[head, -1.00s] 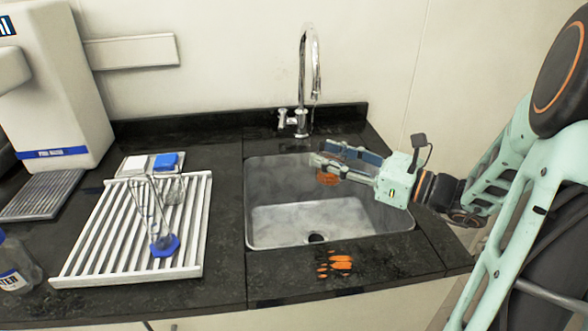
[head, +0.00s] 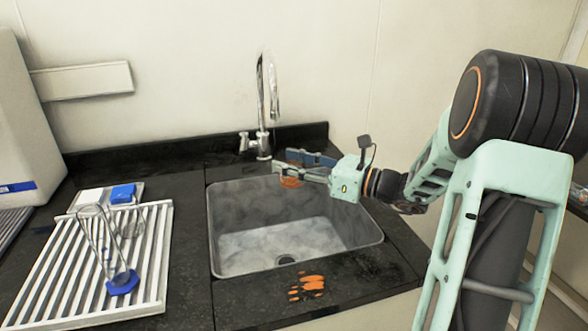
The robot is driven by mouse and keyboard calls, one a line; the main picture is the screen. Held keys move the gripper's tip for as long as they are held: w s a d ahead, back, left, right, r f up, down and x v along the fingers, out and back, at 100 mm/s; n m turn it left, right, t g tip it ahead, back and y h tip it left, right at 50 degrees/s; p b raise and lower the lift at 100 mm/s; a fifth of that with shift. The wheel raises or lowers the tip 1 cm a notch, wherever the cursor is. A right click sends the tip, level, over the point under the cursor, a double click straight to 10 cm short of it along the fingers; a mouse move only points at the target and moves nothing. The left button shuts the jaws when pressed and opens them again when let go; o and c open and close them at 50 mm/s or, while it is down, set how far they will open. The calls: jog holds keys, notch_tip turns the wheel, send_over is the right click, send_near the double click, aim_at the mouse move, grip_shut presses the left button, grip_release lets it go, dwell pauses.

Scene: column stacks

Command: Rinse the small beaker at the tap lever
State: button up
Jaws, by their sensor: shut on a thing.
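The small beaker (head: 290,182) shows only as an orange-brown tinted patch by my fingers; its clear walls are hard to make out. My gripper (head: 284,161) is shut on it, above the back part of the sink, with the fingers pointing left. The chrome tap (head: 262,150) stands behind the sink with a tall curved spout. Its lever (head: 243,141) is on the left of its base. My fingertips appear just right of and slightly below the tap base in the picture; the depth gap is unclear. No running water is visible.
The steel sink (head: 225,258) is empty. Orange marks (head: 307,287) lie on the front counter. At left, a white ribbed rack (head: 60,290) bears a tall glass cylinder (head: 108,250) with a blue foot and other clear glassware. A blue block (head: 122,192) is behind it.

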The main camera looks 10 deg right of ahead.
jog(key=w+f, duration=0.1)
jog(key=w, duration=0.5)
jog(key=shift+w+f, duration=0.15)
jog(key=shift+w, duration=0.15)
dwell(0.6)
jog(key=shift+d+p, duration=0.3)
jog(key=shift+d, duration=0.2)
jog(key=shift+a, duration=0.2)
jog(key=shift+a, duration=0.4)
jog(key=shift+d, duration=0.15)
jog(key=shift+d+p, duration=0.35)
jog(key=shift+d, duration=0.1)
